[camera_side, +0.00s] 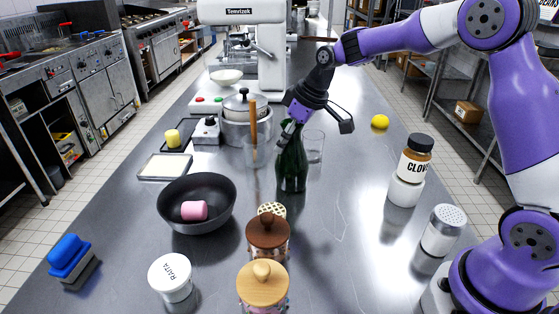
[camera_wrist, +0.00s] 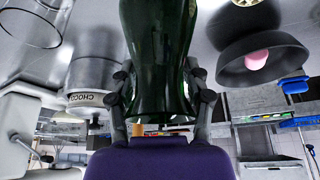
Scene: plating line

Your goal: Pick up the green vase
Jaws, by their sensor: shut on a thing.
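The dark green vase (camera_side: 291,166) stands upright near the middle of the table in the side view. My gripper (camera_side: 291,133) is at its upper part, coming from above and the right. In the wrist view the green vase (camera_wrist: 160,60) fills the upper middle, with the fingers of my gripper (camera_wrist: 163,95) on both sides of it. The gripper is shut on the vase. In the side view the vase's base appears on or very close to the table; I cannot tell whether it touches.
A clear glass (camera_side: 314,146) stands close right of the vase, and another glass holding a wooden utensil (camera_side: 254,150) stands to its left. A black bowl with a pink item (camera_side: 197,203) is front left. Jars with wooden lids (camera_side: 268,232) stand in front.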

